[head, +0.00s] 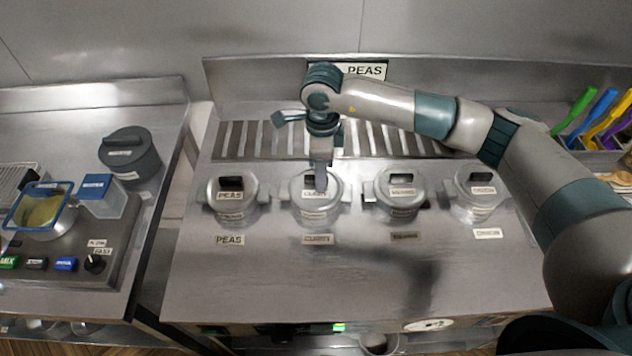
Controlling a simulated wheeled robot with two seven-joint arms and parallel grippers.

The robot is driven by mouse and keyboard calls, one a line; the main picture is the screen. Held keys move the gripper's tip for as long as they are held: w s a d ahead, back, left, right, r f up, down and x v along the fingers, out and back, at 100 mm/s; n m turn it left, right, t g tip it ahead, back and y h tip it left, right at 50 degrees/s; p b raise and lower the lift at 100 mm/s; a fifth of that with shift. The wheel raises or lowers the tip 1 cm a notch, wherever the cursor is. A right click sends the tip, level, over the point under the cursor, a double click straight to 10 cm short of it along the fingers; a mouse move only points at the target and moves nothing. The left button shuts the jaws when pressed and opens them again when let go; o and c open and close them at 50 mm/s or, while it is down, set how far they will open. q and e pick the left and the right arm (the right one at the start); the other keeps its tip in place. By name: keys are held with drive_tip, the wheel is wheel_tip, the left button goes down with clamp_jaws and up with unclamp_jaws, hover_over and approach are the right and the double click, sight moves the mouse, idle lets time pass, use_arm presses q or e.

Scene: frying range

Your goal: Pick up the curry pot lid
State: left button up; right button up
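The curry pot (315,213) is a grey metal pot, second from the left in a row on the steel counter. Its round lid (334,188) sits on it, with a label reading like "CURRY". My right gripper (320,186) points straight down over the middle of this lid, at its handle. The fingers hide the handle, and I cannot tell whether they are closed on it. My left gripper is not in view.
A peas pot (230,208) stands to the left, and two more lidded pots (401,203) (477,203) to the right. A slotted grate (250,140) lies behind. A dark lidded pot (131,160) and a fryer basket (41,207) are at left. The counter front is clear.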

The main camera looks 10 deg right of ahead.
idle(0.4)
clamp_jaws()
drive_tip(key=shift+r+b, duration=0.35)
drive_tip(key=shift+b, duration=0.1)
wheel_tip(320, 180, up, 3)
drive_tip(key=shift+r+b, duration=0.1)
drive_tip(key=shift+b, duration=1.1)
drive_tip(key=s+d+r+b, duration=0.4)
drive_tip(key=s+d+r, duration=0.3)
drive_tip(key=d, duration=0.2)
drive_tip(key=shift+s+b, duration=0.25)
drive_tip(key=shift+b, duration=0.05)
